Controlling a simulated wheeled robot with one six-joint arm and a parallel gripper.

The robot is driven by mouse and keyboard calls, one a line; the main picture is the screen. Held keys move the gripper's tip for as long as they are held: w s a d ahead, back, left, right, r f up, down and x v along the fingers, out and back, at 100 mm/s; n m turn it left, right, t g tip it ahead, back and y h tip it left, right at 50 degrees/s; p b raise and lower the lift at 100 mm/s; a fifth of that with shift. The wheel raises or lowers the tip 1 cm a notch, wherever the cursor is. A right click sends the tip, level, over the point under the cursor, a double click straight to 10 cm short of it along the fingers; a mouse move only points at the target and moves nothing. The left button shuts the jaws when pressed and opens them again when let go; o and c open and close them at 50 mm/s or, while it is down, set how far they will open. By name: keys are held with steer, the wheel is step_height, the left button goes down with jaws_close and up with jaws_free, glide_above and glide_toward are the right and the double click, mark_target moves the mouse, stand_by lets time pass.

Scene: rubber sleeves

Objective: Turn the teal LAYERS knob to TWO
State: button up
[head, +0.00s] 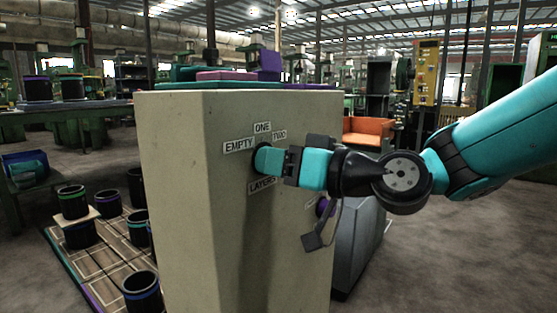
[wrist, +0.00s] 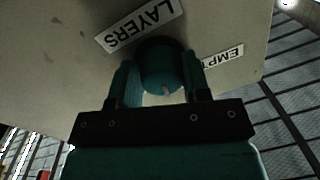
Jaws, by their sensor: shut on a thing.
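The teal LAYERS knob (wrist: 160,68) is on the face of a beige cabinet (head: 180,190). In the head view the knob (head: 262,158) is mostly hidden by my gripper (head: 277,163). Labels EMPTY (head: 238,146), ONE (head: 262,127) and TWO (head: 279,135) are arranged around its upper side, and LAYERS (head: 262,185) is below it. In the wrist view my gripper (wrist: 160,80) has one finger on each side of the knob and is shut on it. I cannot tell clearly which label the knob's pointer faces.
A purple knob (head: 322,207) is on the cabinet's lower right, partly behind my arm. Teal, pink and purple pieces (head: 225,75) lie on top. Several black sleeves with coloured bands (head: 142,290) stand on a floor mat (head: 95,265) at left.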

steer(key=m+p, duration=0.1)
steer(key=m, duration=0.3)
steer(key=shift+m+t+p, duration=0.3)
steer(key=shift+m+p, duration=0.5)
steer(key=shift+m, duration=0.9)
steer(key=shift+f+m, duration=0.1)
steer(key=shift+m, duration=0.2)
steer(key=o, duration=0.9)
steer(key=shift+s+d, duration=0.1)
